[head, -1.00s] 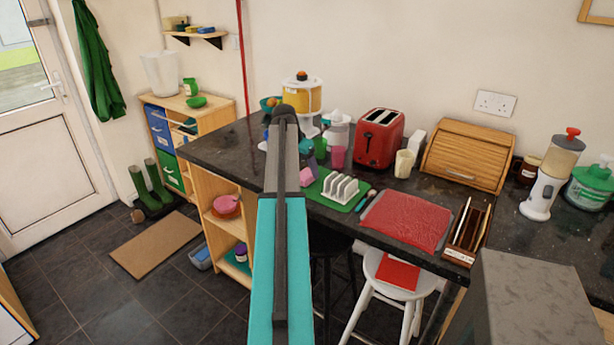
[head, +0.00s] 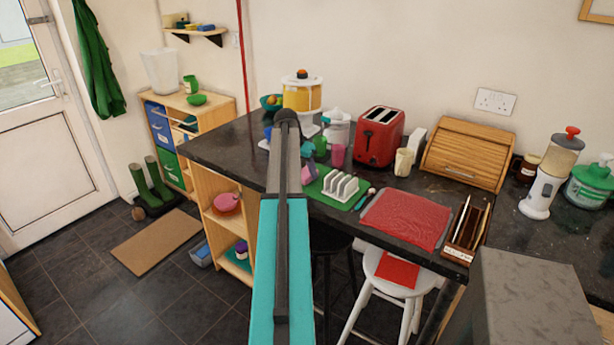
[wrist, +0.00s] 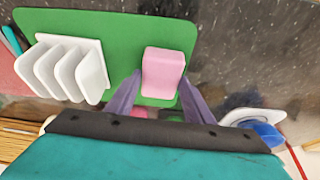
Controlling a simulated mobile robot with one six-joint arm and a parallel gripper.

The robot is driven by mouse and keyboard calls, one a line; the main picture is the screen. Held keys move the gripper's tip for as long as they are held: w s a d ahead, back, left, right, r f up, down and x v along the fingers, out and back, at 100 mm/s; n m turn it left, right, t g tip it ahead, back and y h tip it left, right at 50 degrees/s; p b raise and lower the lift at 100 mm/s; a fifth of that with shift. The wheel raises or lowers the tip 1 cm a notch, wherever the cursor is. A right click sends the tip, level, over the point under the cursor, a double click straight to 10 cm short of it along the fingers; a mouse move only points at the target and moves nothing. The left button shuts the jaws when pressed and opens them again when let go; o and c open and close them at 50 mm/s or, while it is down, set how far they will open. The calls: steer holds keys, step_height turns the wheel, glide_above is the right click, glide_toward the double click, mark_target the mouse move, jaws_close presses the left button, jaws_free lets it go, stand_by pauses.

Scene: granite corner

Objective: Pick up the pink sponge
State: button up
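The pink sponge (wrist: 163,72) lies on the green mat (wrist: 116,27), near the mat's edge, in the wrist view. My gripper (wrist: 160,76) is open, with its two purple fingers reaching to either side of the sponge's near part. A narrow gap shows at the left finger; at the right finger I cannot tell whether it touches. In the head view the sponge (head: 309,173) is small and partly hidden by my arm and gripper.
A white toast rack (wrist: 68,66) stands on the mat left of the sponge. A white dish with something blue (wrist: 262,130) is to the right. The red toaster (head: 380,137), a pink cup (head: 338,155) and a green cup (head: 320,146) stand behind on the dark counter.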

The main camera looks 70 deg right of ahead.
mark_target(305, 173)
steer(key=c, duration=0.5)
steer(key=shift+r, duration=0.1)
steer(key=shift+r+b, duration=0.7)
steer(key=shift+r, duration=0.95)
steer(key=s+a+b, duration=0.1)
steer(key=s+a, duration=0.1)
steer(key=a, duration=0.5)
steer(key=s+a+r+b, duration=0.1)
steer(key=s+a+b, duration=0.1)
steer(key=a, duration=0.6)
steer(key=shift+s+r, duration=0.3)
steer(key=shift+s, duration=0.2)
steer(key=shift+a, duration=0.1)
